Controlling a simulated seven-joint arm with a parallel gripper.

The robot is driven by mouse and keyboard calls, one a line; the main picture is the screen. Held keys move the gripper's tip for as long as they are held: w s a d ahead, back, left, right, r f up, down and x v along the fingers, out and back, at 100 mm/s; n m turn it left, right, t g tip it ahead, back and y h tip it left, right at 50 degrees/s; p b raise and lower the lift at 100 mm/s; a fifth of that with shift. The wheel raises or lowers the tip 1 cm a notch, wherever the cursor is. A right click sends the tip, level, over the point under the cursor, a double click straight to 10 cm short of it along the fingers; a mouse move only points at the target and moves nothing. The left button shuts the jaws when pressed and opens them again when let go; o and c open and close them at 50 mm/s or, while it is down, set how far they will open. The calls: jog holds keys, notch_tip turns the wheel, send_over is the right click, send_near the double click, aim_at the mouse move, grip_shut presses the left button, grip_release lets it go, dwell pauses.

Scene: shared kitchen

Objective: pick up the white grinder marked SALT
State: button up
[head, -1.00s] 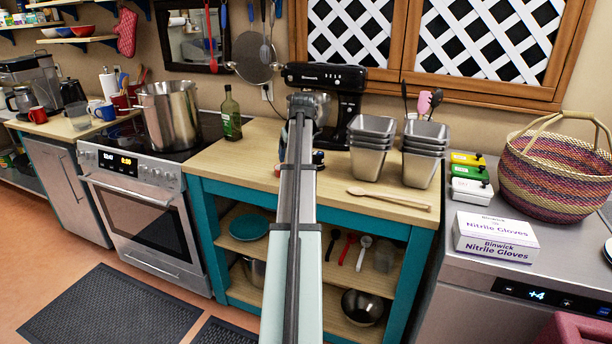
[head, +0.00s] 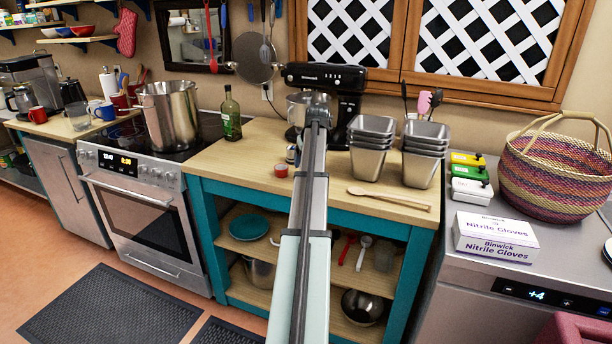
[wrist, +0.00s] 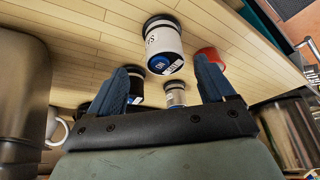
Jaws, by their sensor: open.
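In the wrist view, a white cylinder with a dark base and blue-centred end (wrist: 163,42) stands on the wooden counter, ahead of my gripper (wrist: 164,70) and between the lines of its fingers. Dark letters are on its side, but I cannot read them surely as SALT. A second whitish cylinder (wrist: 175,95) and a dark one with a blue-and-white part (wrist: 137,88) show between the fingers, partly hidden. My gripper is open and appears to hold nothing. In the head view my arm hides the gripper; a small whitish-and-dark item (head: 291,154) shows just left of the arm.
A red-topped item (head: 281,170) is near the counter's front edge, and close by the right finger in the wrist view (wrist: 208,54). A black mixer (head: 340,85) stands behind; stacked steel pans (head: 371,145) and a wooden spoon (head: 390,198) lie right. Counter left of the arm is mostly clear.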

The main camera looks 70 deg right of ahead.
jog(key=shift+w+a+x, duration=0.1)
jog(key=shift+a+x, duration=0.05)
jog(key=shift+x, duration=1.2)
jog(key=shift+w+a+x, duration=0.1)
jog(key=shift+a+x, duration=0.05)
jog(key=shift+x, duration=1.15)
jog(key=shift+c, duration=0.3)
jog(key=c, duration=1.3)
